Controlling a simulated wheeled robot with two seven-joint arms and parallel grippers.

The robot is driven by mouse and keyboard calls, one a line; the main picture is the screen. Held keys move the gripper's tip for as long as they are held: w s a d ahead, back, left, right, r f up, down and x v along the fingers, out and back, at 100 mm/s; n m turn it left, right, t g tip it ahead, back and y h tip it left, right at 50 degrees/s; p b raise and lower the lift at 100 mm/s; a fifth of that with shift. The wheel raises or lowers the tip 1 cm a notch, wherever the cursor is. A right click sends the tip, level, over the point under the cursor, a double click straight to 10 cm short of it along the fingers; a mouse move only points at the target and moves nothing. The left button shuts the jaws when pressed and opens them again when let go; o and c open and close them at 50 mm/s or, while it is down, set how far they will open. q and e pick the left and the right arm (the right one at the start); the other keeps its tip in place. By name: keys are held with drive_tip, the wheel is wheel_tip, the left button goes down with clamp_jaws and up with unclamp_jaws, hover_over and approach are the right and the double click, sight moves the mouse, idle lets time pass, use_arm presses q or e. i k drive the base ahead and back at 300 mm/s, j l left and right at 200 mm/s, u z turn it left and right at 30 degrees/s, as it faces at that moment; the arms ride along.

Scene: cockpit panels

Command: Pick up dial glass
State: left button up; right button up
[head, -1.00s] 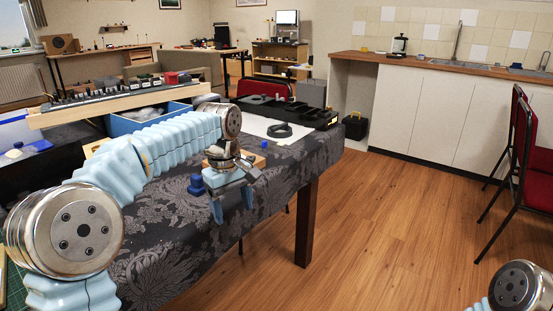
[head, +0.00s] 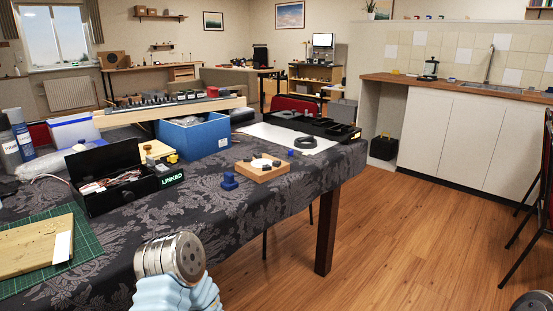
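A small square wooden tray (head: 277,174) sits near the table's front edge, with a pale disc and a few small dark pieces in it. The pale round piece (head: 261,163) may be the dial glass, but it is too small to be sure. A blue stamp-like block (head: 229,181) stands on the cloth left of the tray. Neither gripper shows in the head view now; only a joint of my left arm shows at the bottom and a bit of my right arm at the bottom right corner.
The table (head: 210,220) has a dark patterned cloth. A blue bin (head: 206,139), an open black box (head: 118,187) and a green cutting mat (head: 88,255) stand on it. A black compartment tray (head: 310,125) and a dark ring (head: 305,143) lie at the back right. Cloth near the front edge is bare.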

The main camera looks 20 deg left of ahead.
sight(292, 157)
drive_tip(key=i+l+u, duration=0.5)
drive_tip(key=l+u, duration=0.15)
drive_tip(key=u, duration=0.2)
